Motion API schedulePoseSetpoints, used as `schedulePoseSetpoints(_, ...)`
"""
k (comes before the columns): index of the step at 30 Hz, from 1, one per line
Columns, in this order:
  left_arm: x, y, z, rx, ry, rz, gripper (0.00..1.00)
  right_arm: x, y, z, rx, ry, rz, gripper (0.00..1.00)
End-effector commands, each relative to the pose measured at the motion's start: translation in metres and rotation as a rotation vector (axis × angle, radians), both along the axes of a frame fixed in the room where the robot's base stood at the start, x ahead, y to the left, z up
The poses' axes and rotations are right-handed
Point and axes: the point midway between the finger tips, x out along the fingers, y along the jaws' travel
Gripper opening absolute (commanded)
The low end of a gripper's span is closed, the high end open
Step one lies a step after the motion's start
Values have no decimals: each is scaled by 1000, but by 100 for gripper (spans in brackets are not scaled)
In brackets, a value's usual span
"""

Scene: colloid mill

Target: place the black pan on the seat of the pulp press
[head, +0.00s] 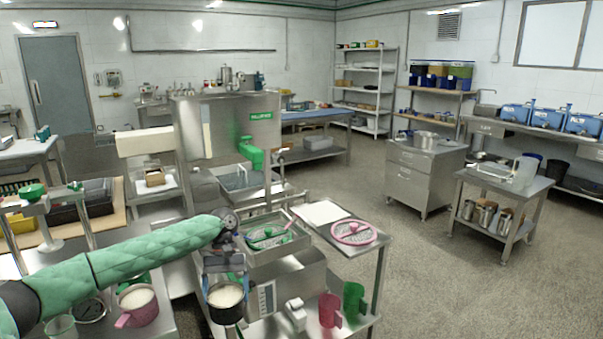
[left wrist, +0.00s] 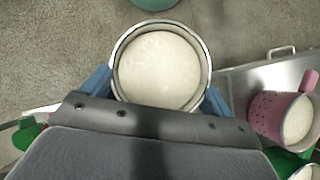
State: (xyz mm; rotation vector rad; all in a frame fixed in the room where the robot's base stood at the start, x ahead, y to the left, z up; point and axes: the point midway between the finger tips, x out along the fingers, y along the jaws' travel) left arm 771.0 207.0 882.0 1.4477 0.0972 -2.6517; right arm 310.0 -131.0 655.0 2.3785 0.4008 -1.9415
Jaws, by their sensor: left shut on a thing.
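The black pan (head: 227,314) hangs upright from my left gripper (head: 226,284) in the head view, with a pale whitish filling up near its rim. In the left wrist view the pan's metal rim (left wrist: 205,55) sits between the blue fingers of my left gripper (left wrist: 158,90), one on each side. The gripper is shut on the pan. The pan is in front of the steel bench, apparently in the air over the floor. A steel frame with a green handwheel (head: 33,191) stands at the left; I cannot tell whether it is the pulp press. My right gripper is out of view.
A pink pot (head: 137,304) with pale contents stands on the left bench, close to the pan. The middle bench carries a steel tray (head: 272,247) and a pink disc (head: 354,232). Pink (head: 329,310) and green (head: 354,299) jugs stand below.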

Motion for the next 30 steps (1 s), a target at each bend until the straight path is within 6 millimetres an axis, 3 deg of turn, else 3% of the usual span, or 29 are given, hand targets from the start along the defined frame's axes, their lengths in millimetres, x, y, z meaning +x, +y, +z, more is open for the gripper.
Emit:
schedulePoseSetpoints(6,-76,-19,-19,1,1,-68,54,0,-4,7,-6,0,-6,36)
schedulePoseSetpoints(9,-112,-22,-30,1,1,-107,54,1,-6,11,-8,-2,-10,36)
schedulePoseSetpoints(13,-145,-15,-47,2,2,-141,54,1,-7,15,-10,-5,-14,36)
schedulePoseSetpoints(19,-154,0,-56,0,0,-135,54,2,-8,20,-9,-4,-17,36)
schedulePoseSetpoints(30,-154,0,-56,0,1,-136,54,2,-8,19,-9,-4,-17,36)
